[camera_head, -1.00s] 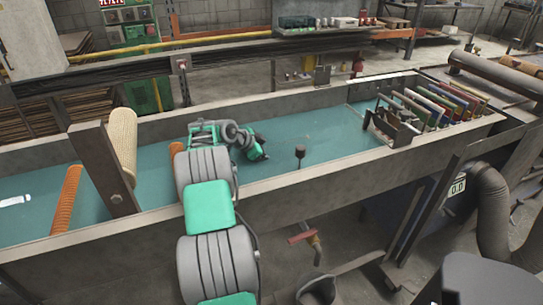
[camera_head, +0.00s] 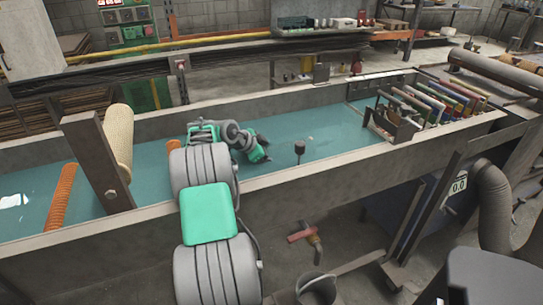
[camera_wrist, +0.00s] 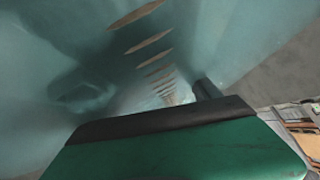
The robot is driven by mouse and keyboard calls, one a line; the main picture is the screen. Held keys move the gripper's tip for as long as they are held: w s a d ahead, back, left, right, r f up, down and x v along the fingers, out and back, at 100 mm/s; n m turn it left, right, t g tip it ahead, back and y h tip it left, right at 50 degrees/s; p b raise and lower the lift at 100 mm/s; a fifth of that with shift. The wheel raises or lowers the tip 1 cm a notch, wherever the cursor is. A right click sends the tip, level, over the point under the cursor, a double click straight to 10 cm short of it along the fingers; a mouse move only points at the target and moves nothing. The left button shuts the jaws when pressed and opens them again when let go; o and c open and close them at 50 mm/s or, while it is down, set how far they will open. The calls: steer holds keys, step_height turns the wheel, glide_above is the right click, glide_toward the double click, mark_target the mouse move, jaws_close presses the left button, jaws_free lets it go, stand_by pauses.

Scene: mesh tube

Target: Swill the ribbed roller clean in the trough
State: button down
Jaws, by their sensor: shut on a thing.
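The trough (camera_head: 310,182) is long and grey and holds blue-green water. My gripper (camera_head: 262,156) is low over the water near the middle of the trough, pointing down and right. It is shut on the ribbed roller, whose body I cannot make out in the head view. In the wrist view a line of brown slivers (camera_wrist: 149,43), which look like the roller's ribs, breaks the cloudy water. An orange ribbed cylinder (camera_head: 60,200) lies at the trough's left, and a short orange piece (camera_head: 173,146) shows behind my arm.
A dark upright post (camera_head: 95,160) and a cream roller (camera_head: 120,138) stand at the left. A dark knob (camera_head: 300,147) rises from the water right of my gripper. Water between knob and rack is open.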

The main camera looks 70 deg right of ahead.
mark_target(272, 150)
steer(key=shift+w+d+r+p, duration=0.2)
steer(key=shift+w+d+p, duration=0.4)
steer(key=shift+w+d, duration=0.65)
steer(key=shift+s+a+f+b, duration=0.2)
steer(key=shift+s+a+b, duration=0.55)
steer(key=shift+b, duration=0.3)
steer(key=shift+s+a+r+b, duration=0.15)
steer(key=shift+s+a+b, duration=0.55)
steer(key=shift+s, duration=0.05)
step_height(272, 150, up, 26)
steer(key=p, duration=1.7)
steer(key=shift+p, duration=0.3)
